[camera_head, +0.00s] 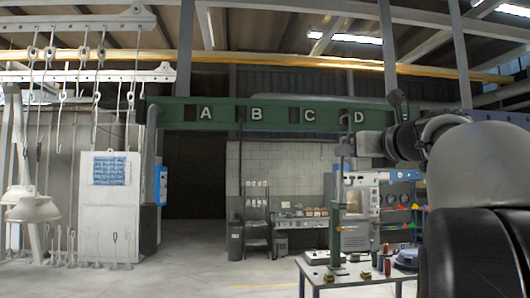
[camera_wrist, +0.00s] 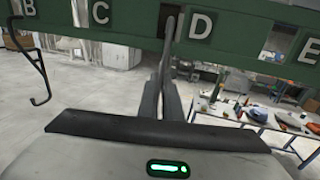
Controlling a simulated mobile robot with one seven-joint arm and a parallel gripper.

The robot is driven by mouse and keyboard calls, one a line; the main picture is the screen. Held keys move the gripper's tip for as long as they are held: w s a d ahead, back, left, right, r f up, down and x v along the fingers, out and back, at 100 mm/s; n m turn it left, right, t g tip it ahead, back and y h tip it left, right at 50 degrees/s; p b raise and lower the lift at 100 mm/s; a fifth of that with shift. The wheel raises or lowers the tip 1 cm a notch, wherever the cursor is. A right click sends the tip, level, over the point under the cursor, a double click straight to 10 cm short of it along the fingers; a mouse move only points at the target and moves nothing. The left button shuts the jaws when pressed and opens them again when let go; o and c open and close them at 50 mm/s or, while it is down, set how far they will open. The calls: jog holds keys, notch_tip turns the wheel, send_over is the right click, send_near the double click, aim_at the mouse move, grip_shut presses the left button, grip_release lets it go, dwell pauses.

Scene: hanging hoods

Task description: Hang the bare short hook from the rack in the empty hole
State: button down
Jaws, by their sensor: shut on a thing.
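My gripper (camera_wrist: 166,98) is shut on the short hook (camera_wrist: 178,28), a slim dark grey piece that rises from between the fingers. It carries no hood that I can see. In the wrist view its upper end overlaps the opening between C and D in the green beam (camera_wrist: 118,16). I cannot tell whether it touches the beam or is in the hole. In the head view my gripper (camera_head: 345,146) is small, just below the green beam (camera_head: 275,116) near D. An empty hole (camera_wrist: 279,42) shows between D and E.
A dark hook (camera_wrist: 38,62) hangs from the beam left of B. At the left stands a rack (camera_head: 85,75) with several hanging hooks and white hoods (camera_head: 34,208). A table (camera_head: 345,276) with small items stands below the gripper. The floor left of it is clear.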

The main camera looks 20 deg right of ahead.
jog(key=shift+f+b, duration=0.6)
jog(key=shift+f, duration=0.35)
jog(key=c, duration=1.9)
grip_release()
jog(key=shift+o, duration=0.2)
